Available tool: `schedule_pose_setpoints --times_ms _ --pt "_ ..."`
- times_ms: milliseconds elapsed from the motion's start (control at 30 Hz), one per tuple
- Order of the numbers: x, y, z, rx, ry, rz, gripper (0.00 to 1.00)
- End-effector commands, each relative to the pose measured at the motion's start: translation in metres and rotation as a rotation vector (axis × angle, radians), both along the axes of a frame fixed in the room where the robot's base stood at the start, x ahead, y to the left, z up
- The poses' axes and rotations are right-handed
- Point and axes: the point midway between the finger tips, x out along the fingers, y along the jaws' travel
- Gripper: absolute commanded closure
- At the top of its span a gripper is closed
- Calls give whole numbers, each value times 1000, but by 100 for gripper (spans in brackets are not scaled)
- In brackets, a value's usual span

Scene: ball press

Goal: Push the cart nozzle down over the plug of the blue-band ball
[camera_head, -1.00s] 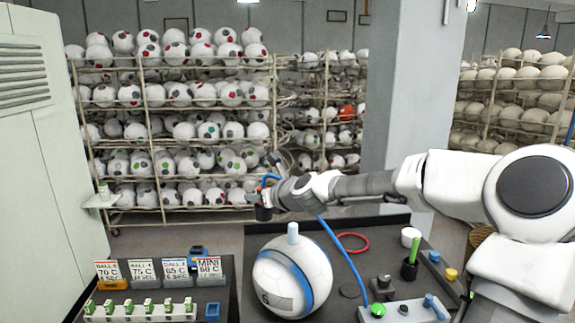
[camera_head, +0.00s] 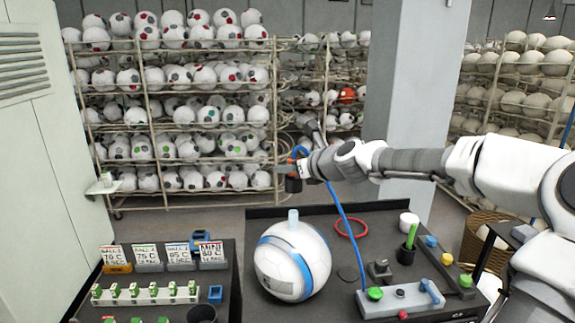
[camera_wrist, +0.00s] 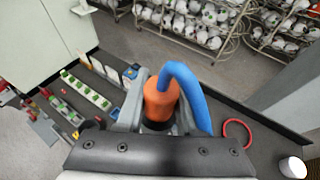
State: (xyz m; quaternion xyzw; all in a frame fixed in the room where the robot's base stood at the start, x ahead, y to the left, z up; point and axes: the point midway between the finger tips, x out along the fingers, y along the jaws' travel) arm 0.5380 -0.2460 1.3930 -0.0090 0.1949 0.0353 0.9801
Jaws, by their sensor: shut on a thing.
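The blue-band ball (camera_head: 268,272) is white with a blue stripe and sits on the dark bench in the head view. Its pale blue plug (camera_head: 293,218) stands upright on top. My gripper (camera_head: 290,170) is shut on the nozzle (camera_head: 293,185), which has an orange body and a dark lower end. In the wrist view the orange nozzle body (camera_wrist: 160,104) is between my fingers, with a thick blue hose curving off its top. In the head view the nozzle appears above the plug, apart from it; depth alignment is unclear. The ball is hidden in the wrist view.
The blue hose (camera_head: 345,220) runs down to a grey control box (camera_head: 400,299) with a green button. A red ring (camera_head: 351,235), white cup (camera_head: 409,219) and dark holder (camera_head: 406,254) stand on the bench. Signs (camera_head: 148,258) and a marker rack (camera_head: 140,295) are left.

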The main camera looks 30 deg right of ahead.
Motion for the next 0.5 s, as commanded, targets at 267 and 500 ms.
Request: schedule_pose_setpoints --times_ms 267,500 --pt "0 0 -33 3 1 1 100" --pt "0 0 -49 1 1 1 100"
